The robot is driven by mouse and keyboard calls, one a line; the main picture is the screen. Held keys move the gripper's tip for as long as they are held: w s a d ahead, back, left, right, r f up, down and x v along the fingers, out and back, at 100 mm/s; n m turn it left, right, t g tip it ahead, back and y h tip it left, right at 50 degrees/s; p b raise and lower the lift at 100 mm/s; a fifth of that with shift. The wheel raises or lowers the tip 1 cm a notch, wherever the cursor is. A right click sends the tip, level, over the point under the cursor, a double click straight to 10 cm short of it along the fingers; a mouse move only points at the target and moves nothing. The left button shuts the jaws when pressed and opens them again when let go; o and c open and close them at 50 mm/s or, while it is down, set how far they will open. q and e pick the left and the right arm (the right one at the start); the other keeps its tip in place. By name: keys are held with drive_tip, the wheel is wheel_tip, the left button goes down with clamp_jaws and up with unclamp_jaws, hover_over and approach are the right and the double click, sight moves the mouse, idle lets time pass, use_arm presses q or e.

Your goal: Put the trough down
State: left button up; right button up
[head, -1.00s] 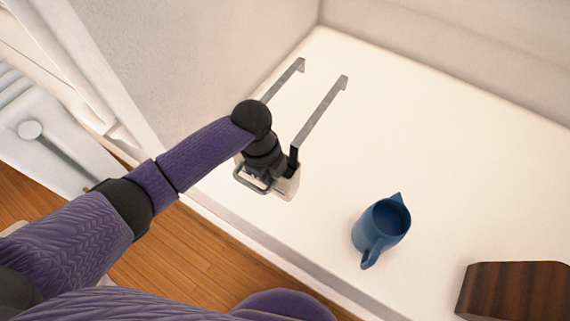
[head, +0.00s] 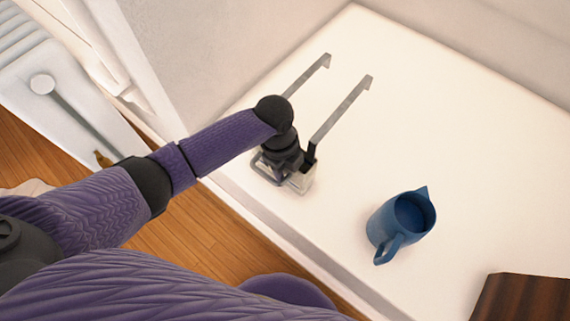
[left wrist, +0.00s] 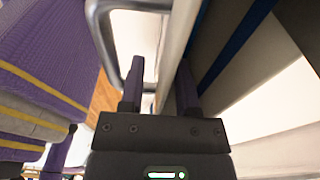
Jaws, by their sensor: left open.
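What I take for the trough (head: 302,182) is a pale box with two long grey metal straps ending in bent hooks. It is at the near left edge of the white surface in the head view, and my arm partly hides it. My left gripper (head: 280,168) is at the box, with its jaws open. In the left wrist view my open fingers (left wrist: 159,85) straddle a pale grey rim or wall, with a grey metal loop beside them. Whether the box rests fully on the surface is hard to tell. My right gripper is not in view.
A blue pitcher (head: 401,222) stands on the white surface (head: 450,140), right of the trough. A dark wooden block (head: 525,298) is at the lower right. The back right of the surface is clear. A wall (head: 225,45) rises behind the trough, and wooden floor lies below the near edge.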

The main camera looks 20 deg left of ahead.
use_arm(q)
drive_tip(key=r+p, duration=0.2)
drive_tip(key=r, duration=0.2)
drive_tip(key=a+r+p, duration=0.1)
drive_tip(key=r+p, duration=0.2)
drive_tip(key=r, duration=0.1)
drive_tip(key=r+p, duration=0.2)
drive_tip(key=r, duration=0.2)
drive_tip(key=shift+w+a+r, duration=0.2)
drive_tip(key=shift+w, duration=0.1)
drive_tip(key=shift+f, duration=0.1)
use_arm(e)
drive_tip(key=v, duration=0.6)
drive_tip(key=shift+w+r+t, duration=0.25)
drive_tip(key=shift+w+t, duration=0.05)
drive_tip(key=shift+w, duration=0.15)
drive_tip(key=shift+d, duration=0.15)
